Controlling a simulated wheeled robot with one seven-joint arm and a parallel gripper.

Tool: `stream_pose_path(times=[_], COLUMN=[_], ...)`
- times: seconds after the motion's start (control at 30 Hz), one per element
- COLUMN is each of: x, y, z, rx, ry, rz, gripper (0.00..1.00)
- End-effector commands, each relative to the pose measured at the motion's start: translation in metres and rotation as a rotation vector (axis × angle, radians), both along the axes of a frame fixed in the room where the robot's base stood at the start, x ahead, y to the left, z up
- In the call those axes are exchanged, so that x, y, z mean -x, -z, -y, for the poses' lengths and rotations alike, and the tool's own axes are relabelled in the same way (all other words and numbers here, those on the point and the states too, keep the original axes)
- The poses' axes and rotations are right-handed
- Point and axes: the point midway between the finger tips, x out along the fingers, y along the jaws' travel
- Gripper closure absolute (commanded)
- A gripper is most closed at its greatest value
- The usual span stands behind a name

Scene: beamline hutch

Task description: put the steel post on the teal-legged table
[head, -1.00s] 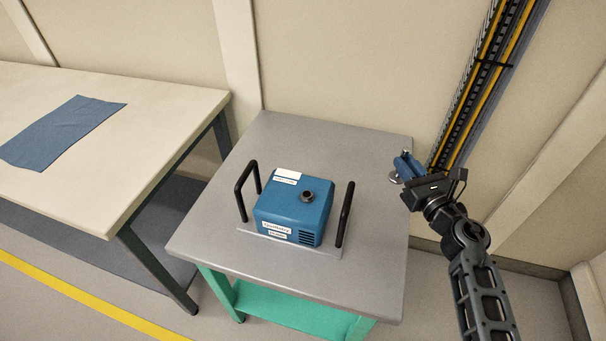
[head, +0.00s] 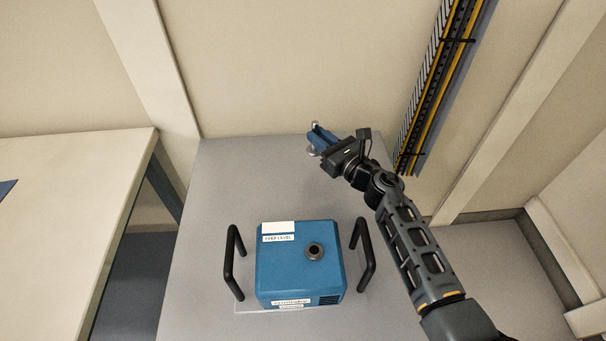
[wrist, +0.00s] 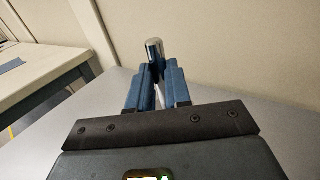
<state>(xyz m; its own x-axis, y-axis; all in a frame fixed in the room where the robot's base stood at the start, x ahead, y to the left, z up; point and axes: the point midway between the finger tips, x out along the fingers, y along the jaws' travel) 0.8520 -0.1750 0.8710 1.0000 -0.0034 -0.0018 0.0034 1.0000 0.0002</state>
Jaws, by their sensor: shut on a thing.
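My gripper (head: 319,137) has blue fingers shut on the steel post (wrist: 154,50), a shiny rounded metal piece. In the wrist view the post's top stands up between the fingertips, and the fingers hide its lower part. In the head view only small bits of the post show at the fingertips. The gripper is over the back part of the grey tabletop (head: 215,200), behind the blue pump box. Whether the post touches the tabletop cannot be told.
A blue pump box (head: 300,265) with a black handle on each side stands on the front middle of the grey top. A beige table (head: 70,190) is at left. A cable tray (head: 435,85) runs up the wall at right. The back left of the top is clear.

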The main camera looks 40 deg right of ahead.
Motion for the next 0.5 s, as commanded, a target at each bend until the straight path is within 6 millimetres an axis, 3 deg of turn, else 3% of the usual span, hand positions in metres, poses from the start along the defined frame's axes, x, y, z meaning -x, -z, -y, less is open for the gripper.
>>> stream_pose_path(times=[0.1,0.5], x=[-0.001,-0.001], y=[0.021,0.063], z=[0.000,0.000], rx=[-0.002,-0.001], ry=[0.000,-0.001], rz=[0.001,0.001], gripper=[1.00,1.00])
